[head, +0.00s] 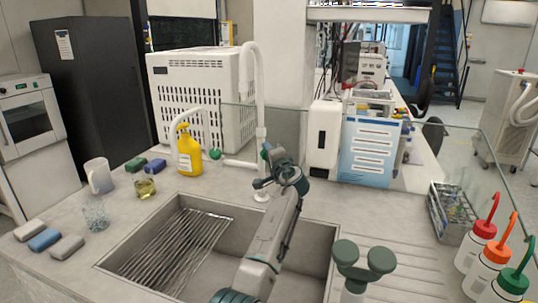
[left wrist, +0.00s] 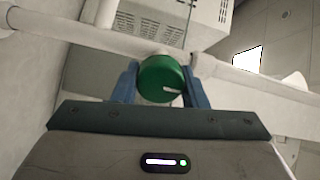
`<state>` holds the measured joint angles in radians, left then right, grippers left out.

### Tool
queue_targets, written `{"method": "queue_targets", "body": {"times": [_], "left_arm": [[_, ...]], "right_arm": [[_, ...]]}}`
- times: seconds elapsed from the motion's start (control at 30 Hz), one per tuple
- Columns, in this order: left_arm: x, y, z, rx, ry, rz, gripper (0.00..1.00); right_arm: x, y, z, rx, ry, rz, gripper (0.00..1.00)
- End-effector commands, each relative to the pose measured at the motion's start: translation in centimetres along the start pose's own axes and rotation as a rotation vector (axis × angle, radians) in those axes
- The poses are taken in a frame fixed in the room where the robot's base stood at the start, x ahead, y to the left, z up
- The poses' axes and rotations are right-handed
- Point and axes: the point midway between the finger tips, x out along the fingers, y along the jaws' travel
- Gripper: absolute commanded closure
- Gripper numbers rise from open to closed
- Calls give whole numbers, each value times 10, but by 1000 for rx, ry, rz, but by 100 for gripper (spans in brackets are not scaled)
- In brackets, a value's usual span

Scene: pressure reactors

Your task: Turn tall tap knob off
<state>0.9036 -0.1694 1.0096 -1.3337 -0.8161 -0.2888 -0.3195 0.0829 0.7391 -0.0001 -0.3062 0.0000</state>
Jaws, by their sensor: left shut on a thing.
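The tall white tap (head: 249,80) stands at the back edge of the sink, with a high curved neck. In the left wrist view its round green knob (left wrist: 160,80) sits between the two blue fingers of my left gripper (left wrist: 160,88). The fingers are shut on its sides, and a white mark on its face points right. In the head view my left gripper (head: 268,158) is at the tap's lower part and hides most of the knob. A shorter curved white spout (head: 190,112), with another green knob (head: 215,154), is to the left. My right gripper is not in view.
The sink (head: 318,235) lies below the arm, with a wire rack (head: 180,250) in it. A green two-headed fixture (head: 364,262) is at front right. Glassware and sponges lie on the left counter.

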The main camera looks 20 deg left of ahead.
Motion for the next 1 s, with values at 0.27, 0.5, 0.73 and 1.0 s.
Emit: {"method": "queue_targets", "body": {"times": [0.27,0.5,0.73,1.0], "left_arm": [[1,0,1,1,-3,-1,84],[0,0,1,0,-2,-1,39],[-4,0,0,-1,0,0,39],[-48,-1,-1,-4,1,3,39]], "right_arm": [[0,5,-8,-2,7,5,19],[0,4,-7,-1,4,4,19],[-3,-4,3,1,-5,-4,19],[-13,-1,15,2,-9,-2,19]]}}
